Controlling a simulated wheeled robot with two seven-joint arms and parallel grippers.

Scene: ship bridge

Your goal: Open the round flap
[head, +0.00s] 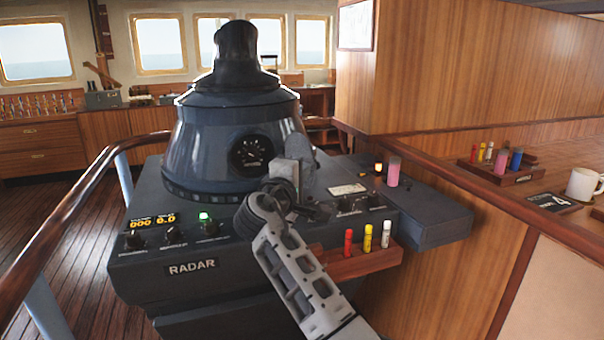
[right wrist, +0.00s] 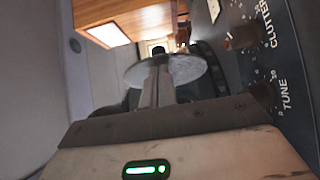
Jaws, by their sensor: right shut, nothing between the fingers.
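The round flap (head: 324,172) is a grey disc on the right side of the dark blue radar housing. In the head view it stands raised from the console top and is partly hidden by my right gripper (head: 292,166). In the right wrist view the flap (right wrist: 188,70) is a mottled grey disc just beyond the fingertips of my right gripper (right wrist: 158,82). The fingers are together with nothing between them and overlap the disc in the picture; I cannot tell whether they touch it. My left gripper is in neither view.
The radar console (head: 215,255) has knobs and a green-lit button along its front. A wooden rack (head: 350,262) with red, yellow and white markers sits at its front right. A pink cup (head: 393,175) stands behind. A wooden counter (head: 470,195) and handrail (head: 75,205) flank the console.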

